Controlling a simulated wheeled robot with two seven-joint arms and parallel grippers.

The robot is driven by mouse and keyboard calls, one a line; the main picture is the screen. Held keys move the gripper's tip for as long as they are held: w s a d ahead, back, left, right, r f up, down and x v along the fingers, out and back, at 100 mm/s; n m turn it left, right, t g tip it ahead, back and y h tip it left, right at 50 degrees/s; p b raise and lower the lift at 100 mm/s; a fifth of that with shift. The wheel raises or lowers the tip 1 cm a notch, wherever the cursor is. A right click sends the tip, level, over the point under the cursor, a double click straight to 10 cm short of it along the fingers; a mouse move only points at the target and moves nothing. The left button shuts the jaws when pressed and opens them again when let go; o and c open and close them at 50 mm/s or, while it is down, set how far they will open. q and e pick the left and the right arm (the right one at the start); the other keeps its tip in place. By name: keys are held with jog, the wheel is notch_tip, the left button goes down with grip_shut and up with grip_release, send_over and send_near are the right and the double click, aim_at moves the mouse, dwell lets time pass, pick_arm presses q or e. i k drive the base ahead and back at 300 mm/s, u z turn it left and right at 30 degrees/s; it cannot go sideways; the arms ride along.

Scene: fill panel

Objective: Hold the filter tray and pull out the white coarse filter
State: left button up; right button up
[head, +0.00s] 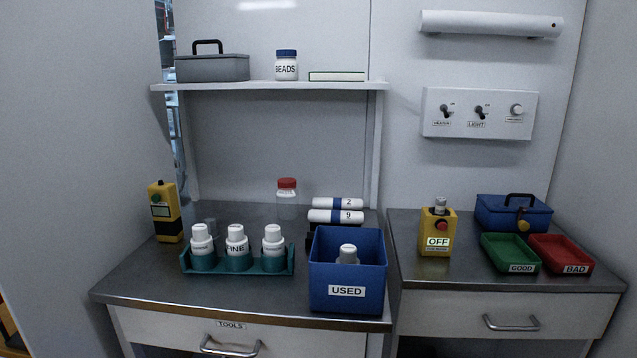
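A teal filter tray (238,273) stands on the left workbench near its front edge. Three white filters stand upright in it, in a row. The middle filter (236,238) is labelled FINE. The left filter (201,240) and the right filter (273,240) carry labels too small to read surely, so I cannot tell which is the coarse one. Neither of my grippers is in view, and nothing is touching the tray.
A blue USED bin (330,272) with a white-capped item (348,254) inside stands right of the tray. Behind are a red-capped jar (287,198) and white rolls (336,216). A yellow device (164,212) stands left. The bench front before the tray is clear.

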aim_at(201, 242)
jog(key=u, duration=1.45)
jog(key=i, duration=1.25)
jog(key=z, duration=0.2)
